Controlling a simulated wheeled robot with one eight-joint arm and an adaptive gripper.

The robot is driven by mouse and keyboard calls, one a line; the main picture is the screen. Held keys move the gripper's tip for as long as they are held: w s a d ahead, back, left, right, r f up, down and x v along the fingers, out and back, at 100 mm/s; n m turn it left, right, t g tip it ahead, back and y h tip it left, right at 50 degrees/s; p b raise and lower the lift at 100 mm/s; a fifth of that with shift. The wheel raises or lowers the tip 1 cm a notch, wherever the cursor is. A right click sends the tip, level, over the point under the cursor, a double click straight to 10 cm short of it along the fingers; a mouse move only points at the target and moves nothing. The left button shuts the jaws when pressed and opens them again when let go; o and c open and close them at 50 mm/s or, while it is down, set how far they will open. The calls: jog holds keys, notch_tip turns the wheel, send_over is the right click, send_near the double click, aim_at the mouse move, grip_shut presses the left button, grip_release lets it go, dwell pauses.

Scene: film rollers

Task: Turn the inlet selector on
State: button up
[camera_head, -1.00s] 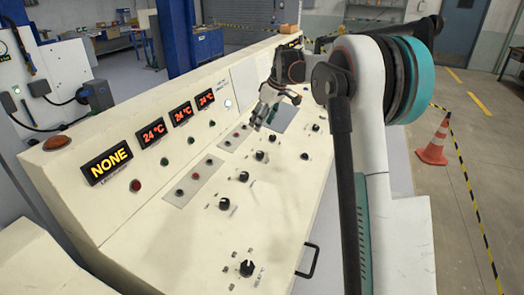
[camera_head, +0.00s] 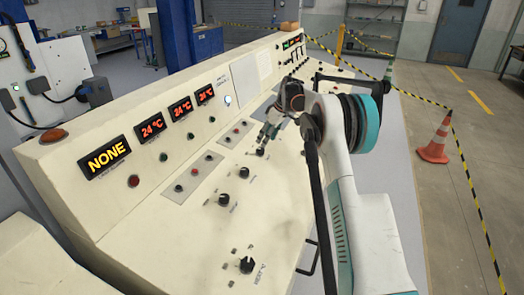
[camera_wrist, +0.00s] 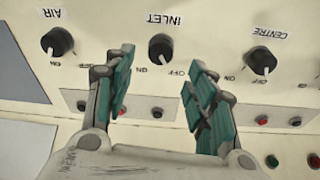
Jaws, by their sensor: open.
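The inlet selector (camera_wrist: 160,47) is a round black knob at the top middle of the wrist view. Its INLET label appears upside down above it, with ON below left and OFF below right. My gripper (camera_wrist: 160,100) is open and empty. Its two teal-padded fingers are spread left and right, with the knob beyond the gap between them and apart from both. In the head view my gripper (camera_head: 264,142) is low over the sloping panel, close to a black knob (camera_head: 260,152).
The AIR knob (camera_wrist: 57,42) is to the left and the CENTRE knob (camera_wrist: 262,60) to the right in the wrist view. Several small buttons line the panel below them. In the head view, the lit NONE display (camera_head: 107,158) stands on the console's upright face.

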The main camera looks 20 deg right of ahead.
aim_at(261, 148)
jog(key=b+x, duration=0.1)
jog(key=x, duration=0.5)
jog(key=shift+f+b, duration=0.2)
jog(key=shift+b, duration=0.1)
jog(key=c, duration=1.1)
